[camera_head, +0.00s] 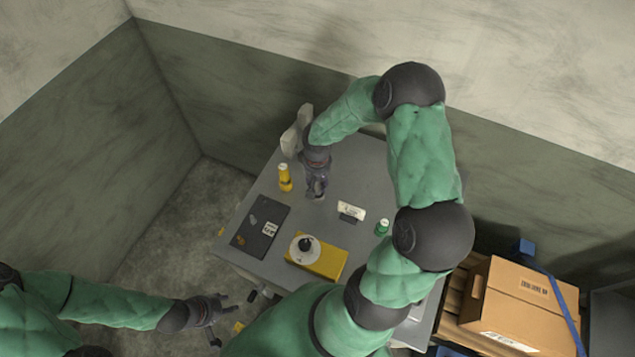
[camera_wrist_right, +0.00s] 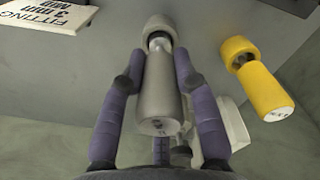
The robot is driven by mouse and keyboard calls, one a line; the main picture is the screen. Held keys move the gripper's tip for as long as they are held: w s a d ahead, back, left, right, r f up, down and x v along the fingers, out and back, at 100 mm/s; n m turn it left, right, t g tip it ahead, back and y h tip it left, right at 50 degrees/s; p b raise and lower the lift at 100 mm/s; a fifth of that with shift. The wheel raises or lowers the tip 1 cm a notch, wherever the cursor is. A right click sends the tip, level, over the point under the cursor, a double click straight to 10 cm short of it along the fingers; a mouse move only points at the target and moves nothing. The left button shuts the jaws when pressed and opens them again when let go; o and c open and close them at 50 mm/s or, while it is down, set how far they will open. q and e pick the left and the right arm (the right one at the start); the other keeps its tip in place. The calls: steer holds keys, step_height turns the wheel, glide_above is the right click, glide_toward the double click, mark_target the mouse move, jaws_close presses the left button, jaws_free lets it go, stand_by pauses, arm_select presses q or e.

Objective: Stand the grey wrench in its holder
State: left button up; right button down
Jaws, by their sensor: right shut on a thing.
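My right gripper (camera_head: 317,195) points down over the back part of the grey table (camera_head: 350,165). In the right wrist view, the fingers of my right gripper (camera_wrist_right: 160,80) are closed on both sides of the grey wrench (camera_wrist_right: 160,103), around its thick handle. I cannot tell whether this collar is the holder or part of the tool. In the head view the wrench is mostly hidden by the gripper. My left gripper (camera_head: 217,318) is empty, fingers apart, off the table's front left.
A yellow-handled tool (camera_head: 284,178) stands close left of my right gripper. A green piece (camera_head: 382,227), a printed white sign (camera_head: 351,210), a dark board (camera_head: 260,225) and a yellow box (camera_head: 325,263) are on the table. A cardboard box (camera_head: 510,295) stands to the right.

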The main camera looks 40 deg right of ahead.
steer(key=shift+f+b, duration=1.25)
steer(key=c, duration=0.8)
jaws_free()
steer(key=shift+c, duration=0.2)
step_height(320, 180, up, 12)
steer(key=shift+r, duration=0.1)
